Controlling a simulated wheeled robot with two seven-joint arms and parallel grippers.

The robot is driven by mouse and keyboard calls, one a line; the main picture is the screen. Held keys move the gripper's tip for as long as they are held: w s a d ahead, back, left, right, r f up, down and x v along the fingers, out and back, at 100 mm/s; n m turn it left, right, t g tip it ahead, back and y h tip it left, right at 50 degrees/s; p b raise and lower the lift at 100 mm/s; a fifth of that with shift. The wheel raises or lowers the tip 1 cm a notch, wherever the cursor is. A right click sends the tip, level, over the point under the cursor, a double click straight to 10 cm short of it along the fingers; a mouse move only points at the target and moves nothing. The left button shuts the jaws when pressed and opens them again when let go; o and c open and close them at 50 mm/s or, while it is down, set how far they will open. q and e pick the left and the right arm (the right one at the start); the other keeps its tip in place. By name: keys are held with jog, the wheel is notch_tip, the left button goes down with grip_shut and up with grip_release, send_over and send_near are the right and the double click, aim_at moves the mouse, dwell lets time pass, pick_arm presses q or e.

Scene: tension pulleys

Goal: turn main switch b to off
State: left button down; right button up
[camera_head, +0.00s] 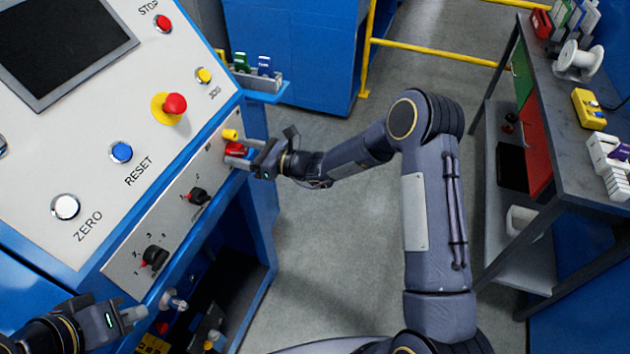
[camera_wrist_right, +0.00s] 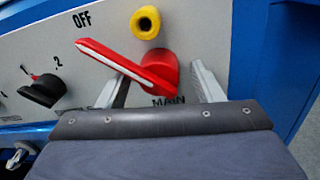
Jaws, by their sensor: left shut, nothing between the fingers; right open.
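The red main switch (camera_wrist_right: 152,67) sits on the panel's lower strip, with "MAIN" printed below it. Its red lever slants up and left, its tip just below the word "OFF". No letter b is readable. The switch also shows in the head view (camera_head: 236,149), partly covered by my right gripper (camera_head: 253,153). In the right wrist view, my right gripper (camera_wrist_right: 158,88) is open, one finger on either side of the switch's hub; contact cannot be told. My left gripper (camera_head: 136,315) is shut and empty at the lower left, in front of the panel.
A yellow cylinder (camera_wrist_right: 145,22) sticks out just above the switch. Black selector knobs (camera_head: 198,195) (camera_head: 154,257) lie further left on the strip. A red-and-yellow emergency button (camera_head: 174,105) is above.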

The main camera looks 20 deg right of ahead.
jog(key=shift+r+m+p, duration=0.35)
jog(key=shift+m+p, duration=0.15)
jog(key=shift+p, duration=0.15)
jog(key=shift+s+d+f+b, duration=0.35)
jog(key=shift+d+f+b, duration=0.1)
jog(key=shift+d+b, duration=0.35)
jog(key=b+v, duration=0.2)
jog(key=v, duration=0.4)
pick_arm(q)
jog(key=shift+f+b, duration=0.75)
jog(key=shift+f, duration=0.55)
pick_arm(e)
jog(key=s+d+r+n+g+h, duration=0.2)
jog(key=s+r+n+g, duration=0.1)
jog(key=s+n, duration=0.6)
jog(key=s+d+r+n+g+h, duration=0.1)
jog(key=s+r+n+g, duration=0.3)
jog(key=s, duration=0.9)
jog(key=shift+s+d+r+n+h, duration=0.35)
jog(key=shift+d+r+n, duration=0.75)
jog(key=shift+n, duration=1.3)
jog(key=shift+w+a+r, duration=0.1)
jog(key=shift+a+r, duration=0.2)
jog(key=shift+a, duration=0.05)
